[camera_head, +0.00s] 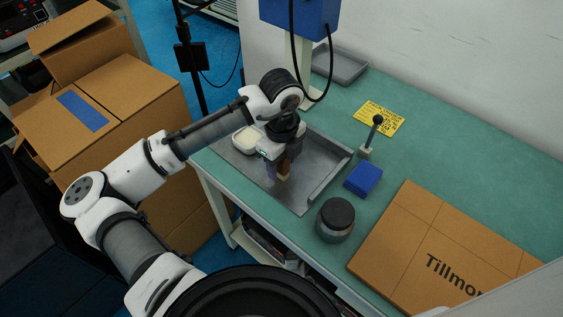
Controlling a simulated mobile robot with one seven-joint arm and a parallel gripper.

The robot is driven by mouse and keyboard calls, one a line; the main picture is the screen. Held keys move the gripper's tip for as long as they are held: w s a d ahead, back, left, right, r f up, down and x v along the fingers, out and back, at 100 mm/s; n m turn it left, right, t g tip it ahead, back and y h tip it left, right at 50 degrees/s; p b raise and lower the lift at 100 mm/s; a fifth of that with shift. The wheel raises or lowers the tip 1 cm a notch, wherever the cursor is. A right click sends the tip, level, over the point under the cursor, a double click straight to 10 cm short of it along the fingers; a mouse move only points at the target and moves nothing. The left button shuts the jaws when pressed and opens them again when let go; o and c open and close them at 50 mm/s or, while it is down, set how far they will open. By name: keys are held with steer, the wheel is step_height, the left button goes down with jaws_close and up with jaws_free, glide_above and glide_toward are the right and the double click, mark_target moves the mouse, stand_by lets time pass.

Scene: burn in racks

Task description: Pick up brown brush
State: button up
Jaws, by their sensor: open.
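My gripper (277,175) points down over the grey metal tray (312,146) on the green bench. Its jaws are open. A small brown and tan object, which looks like the brown brush (284,170), shows right at the fingertips. The gripper partly covers it, so I cannot tell whether the fingers touch it or stand around it.
A white dish (247,139) sits at the tray's left. A dark-lidded jar (335,219), a blue box (363,179), a black-knobbed lever (372,137) and a flat cardboard box (445,250) are to the right. A blue device (302,14) overhangs the back. Green bench (460,140) is clear at right.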

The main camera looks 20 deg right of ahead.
steer(key=c, duration=1.1)
steer(key=shift+o, duration=0.2)
step_height(320, 180, up, 20)
steer(key=shift+b, duration=0.3)
